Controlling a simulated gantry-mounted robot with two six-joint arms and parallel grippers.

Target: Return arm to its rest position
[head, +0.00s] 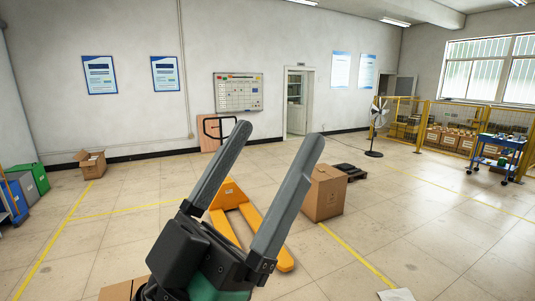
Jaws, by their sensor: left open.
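My left gripper (277,134) fills the lower middle of the head view. Its two long grey fingers point up and to the right and stand well apart. Nothing is held between them; only the floor and a pallet jack show in the gap. The dark wrist with a green part is at the bottom. The gripper is raised in front of the room, with no surface touching it. My right gripper is not in view. No induction heater shows in this view.
A yellow pallet jack (284,262) stands behind the gripper. A cardboard box (326,195) is to its right and an open box (92,164) at the left wall. A fan (376,125), yellow fence (421,125) and blue cart (497,155) are at right. Open floor lies between.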

